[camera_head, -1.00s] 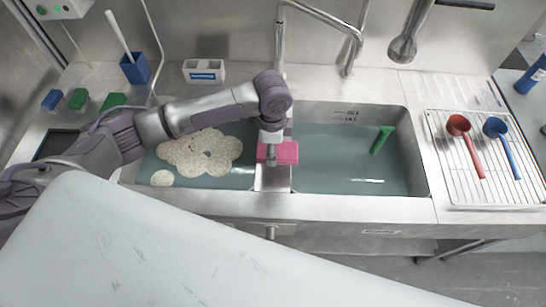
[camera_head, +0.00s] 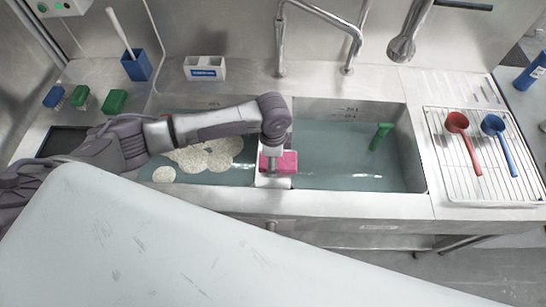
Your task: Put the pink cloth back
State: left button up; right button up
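The pink cloth (camera_head: 287,163) is at the divider (camera_head: 273,182) between the two sink basins, at its front part. My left gripper (camera_head: 271,167) comes in from the left and points down at the cloth. The cloth shows on both sides of its fingers. The fingers are small and partly hidden, so I cannot tell whether they are shut on the cloth or only touch it. I cannot tell whether the cloth rests on the divider or hangs just above it. My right gripper is not in view.
Both basins hold water; pale foam (camera_head: 222,153) floats in the left one and a green-handled tool (camera_head: 380,137) stands in the right one. Red (camera_head: 459,124) and blue (camera_head: 495,127) scoops lie on the rack at right. A faucet (camera_head: 281,45) rises behind the divider.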

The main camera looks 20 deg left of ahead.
pick_arm(q)
jog(key=shift+r, duration=0.1)
notch_tip(320, 180, up, 12)
jog(key=b, duration=0.1)
dwell(0.6)
